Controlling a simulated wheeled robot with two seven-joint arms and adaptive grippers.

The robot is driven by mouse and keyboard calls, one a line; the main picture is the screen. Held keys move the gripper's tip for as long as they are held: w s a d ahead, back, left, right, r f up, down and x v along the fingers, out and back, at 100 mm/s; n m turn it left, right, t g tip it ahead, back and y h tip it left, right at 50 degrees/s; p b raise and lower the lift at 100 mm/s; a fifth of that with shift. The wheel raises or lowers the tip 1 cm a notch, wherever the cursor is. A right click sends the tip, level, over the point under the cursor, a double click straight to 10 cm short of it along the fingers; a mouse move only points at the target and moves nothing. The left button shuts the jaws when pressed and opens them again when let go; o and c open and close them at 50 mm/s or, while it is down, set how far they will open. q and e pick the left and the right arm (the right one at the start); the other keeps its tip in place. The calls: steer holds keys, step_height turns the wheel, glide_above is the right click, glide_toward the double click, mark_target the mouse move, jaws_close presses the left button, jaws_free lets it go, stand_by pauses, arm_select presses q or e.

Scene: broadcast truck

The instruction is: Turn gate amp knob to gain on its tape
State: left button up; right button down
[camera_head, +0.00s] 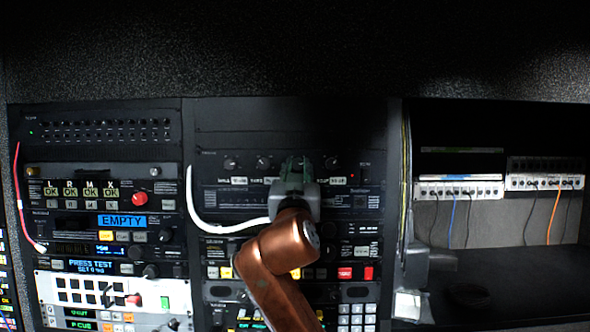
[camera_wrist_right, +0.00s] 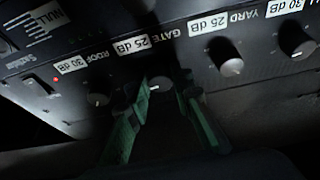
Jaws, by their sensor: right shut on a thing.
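My right gripper (camera_head: 297,168) reaches up to the amp panel (camera_head: 212,197) in the head view and covers the gate knob there. In the right wrist view, its two green-lined fingers (camera_wrist_right: 160,102) are shut on the gate knob (camera_wrist_right: 160,83), one on each side. A small pale mark shows on the knob's face. The white tape (camera_wrist_right: 146,43) by this knob reads "GATE 25 dB". The panel appears turned over in the wrist view. My left gripper is in neither view.
The roof knob (camera_wrist_right: 98,97), with tape "ROOF 30 dB" (camera_wrist_right: 83,63), and the yard knob (camera_wrist_right: 229,60), with tape "YARD 25 dB" (camera_wrist_right: 207,21), flank the gate knob closely. A white cable (camera_head: 210,227) loops left of the gripper. More rack equipment (camera_head: 110,220) fills the left.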

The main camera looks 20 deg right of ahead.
steer(key=c, duration=1.7)
jaws_free()
steer(key=v, duration=1.2)
steer(key=shift+a, duration=0.1)
